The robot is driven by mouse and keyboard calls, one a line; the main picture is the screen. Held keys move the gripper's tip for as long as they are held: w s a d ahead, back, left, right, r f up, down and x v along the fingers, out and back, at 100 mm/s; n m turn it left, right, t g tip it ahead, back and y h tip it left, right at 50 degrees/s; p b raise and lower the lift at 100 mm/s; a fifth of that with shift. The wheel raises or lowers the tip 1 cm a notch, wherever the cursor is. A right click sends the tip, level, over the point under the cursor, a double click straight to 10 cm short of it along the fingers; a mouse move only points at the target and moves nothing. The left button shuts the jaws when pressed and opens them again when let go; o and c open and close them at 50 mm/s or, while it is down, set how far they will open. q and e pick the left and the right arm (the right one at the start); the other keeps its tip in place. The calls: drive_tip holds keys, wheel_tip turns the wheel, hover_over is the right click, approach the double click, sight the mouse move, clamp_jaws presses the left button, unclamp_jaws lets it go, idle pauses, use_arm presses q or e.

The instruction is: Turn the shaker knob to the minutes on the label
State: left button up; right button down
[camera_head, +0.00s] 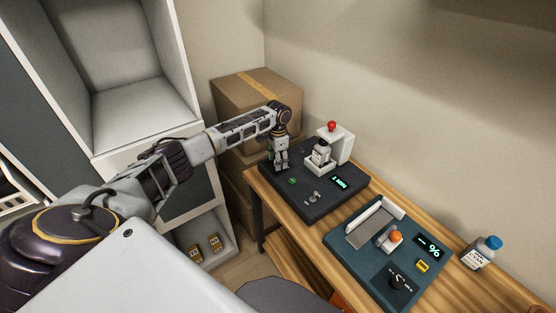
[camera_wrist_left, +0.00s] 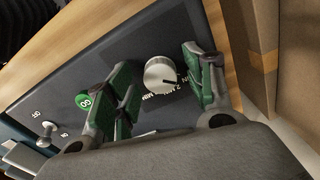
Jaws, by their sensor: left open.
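The shaker (camera_head: 325,199) is a dark box on the wooden table, with a display (camera_head: 340,182) that seems to read "1 MIN". My left gripper (camera_head: 281,166) points down over the shaker's far left corner and hides the knob in the head view. In the left wrist view, the pale round knob (camera_wrist_left: 159,72) with a dark pointer lies between the open green-padded fingers of my left gripper (camera_wrist_left: 158,62). Contact cannot be told. My right gripper is out of view.
A green GO button (camera_wrist_left: 83,101) and a small metal switch (camera_wrist_left: 45,137) are on the shaker's panel. A teal machine (camera_head: 362,270) with a black dial stands to the right. A blue-capped bottle (camera_head: 481,255) stands farther right. Cardboard boxes (camera_head: 250,95) are behind the gripper.

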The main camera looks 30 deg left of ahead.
use_arm(q)
drive_tip(key=c, duration=1)
